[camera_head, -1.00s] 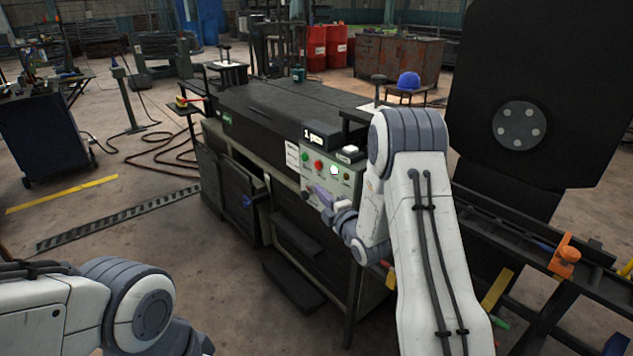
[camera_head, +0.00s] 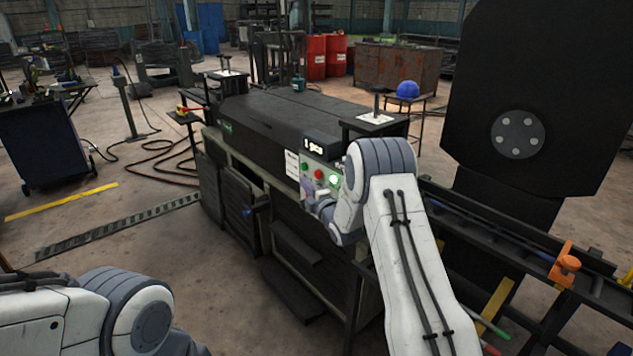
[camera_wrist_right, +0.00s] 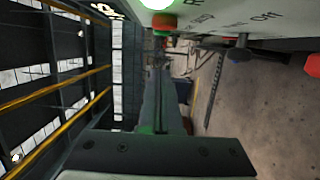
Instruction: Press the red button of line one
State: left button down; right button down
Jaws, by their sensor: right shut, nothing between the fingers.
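The control panel (camera_head: 326,171) on the front of the dark machine carries a green button (camera_head: 304,167), a red button (camera_head: 319,174) and a lit pale-green lamp (camera_head: 334,180). A small display marked "1" (camera_head: 315,145) stands above them. My right gripper (camera_head: 308,190) is shut and empty, just below the green and red buttons; whether it touches the panel cannot be told. In the right wrist view the fingers (camera_wrist_right: 160,85) point away under the panel face, with the lit lamp (camera_wrist_right: 157,4) above and a red button (camera_wrist_right: 313,65) at the right edge. My left arm shows lower left; its gripper is out of view.
A small stand (camera_head: 375,122) is right of the display. A blue helmet (camera_head: 408,90) lies on a small table behind. A rail with an orange clamp (camera_head: 565,264) runs along the right. The floor left of the machine is mostly open, crossed by a hose (camera_head: 150,150).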

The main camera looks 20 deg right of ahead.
aim_at(318, 175)
jog(key=d, duration=0.2)
jog(key=w+d, duration=0.1)
jog(key=shift+w+d, duration=0.15)
jog(key=shift+d, duration=0.25)
